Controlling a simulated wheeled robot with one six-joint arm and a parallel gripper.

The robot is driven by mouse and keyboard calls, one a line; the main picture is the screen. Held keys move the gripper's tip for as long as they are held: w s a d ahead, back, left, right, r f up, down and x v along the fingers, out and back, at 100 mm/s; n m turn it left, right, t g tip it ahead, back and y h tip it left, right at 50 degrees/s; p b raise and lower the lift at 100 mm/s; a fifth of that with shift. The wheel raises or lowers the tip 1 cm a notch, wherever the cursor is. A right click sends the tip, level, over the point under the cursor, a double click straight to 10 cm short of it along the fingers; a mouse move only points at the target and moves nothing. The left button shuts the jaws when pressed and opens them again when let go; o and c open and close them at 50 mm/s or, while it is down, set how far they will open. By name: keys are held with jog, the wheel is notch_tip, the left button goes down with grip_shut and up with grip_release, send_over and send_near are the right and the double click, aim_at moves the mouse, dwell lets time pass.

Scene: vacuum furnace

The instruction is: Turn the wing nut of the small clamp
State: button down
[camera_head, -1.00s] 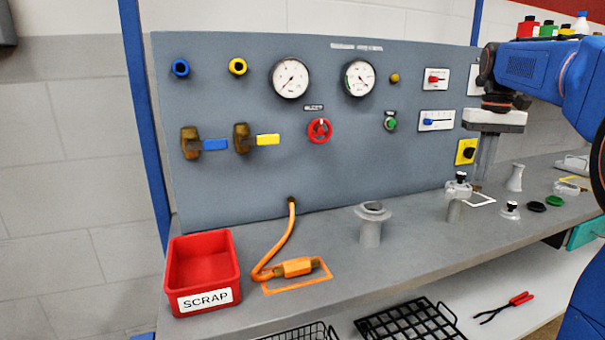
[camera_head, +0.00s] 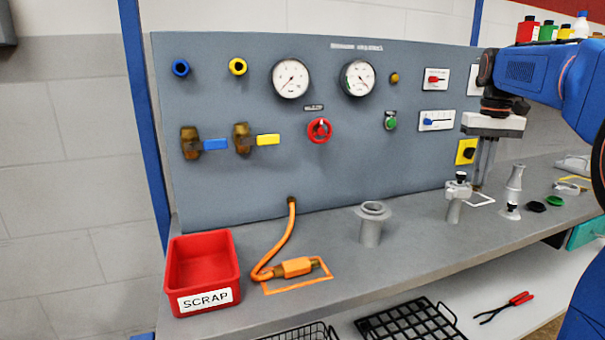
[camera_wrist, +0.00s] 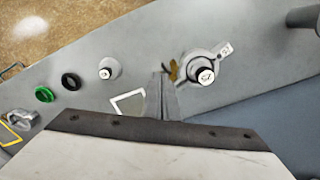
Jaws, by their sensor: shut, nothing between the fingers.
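The small clamp (camera_head: 458,188) is a grey ring around the top of a short grey post with a black-capped piece on it. In the wrist view the clamp (camera_wrist: 222,60) is seen from above, right of my fingers. A brass-coloured piece, which looks like its wing nut (camera_wrist: 172,70), sticks out on its left side. My gripper (camera_head: 480,184) points down, shut and empty, just right of and behind the clamp. In the wrist view my gripper (camera_wrist: 161,78) has its fingertips very close to the brass piece. I cannot tell whether they touch. In the head view the wing nut is not discernible.
A wider grey port (camera_head: 371,226) stands to the left. A grey conical fitting (camera_head: 514,186), a black ring (camera_head: 536,206) and a green ring (camera_head: 555,201) are to the right. The upright panel (camera_head: 330,180) rises behind. A red scrap bin (camera_head: 203,303) sits far left.

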notch_tip(320, 180, up, 8)
dwell(1.3)
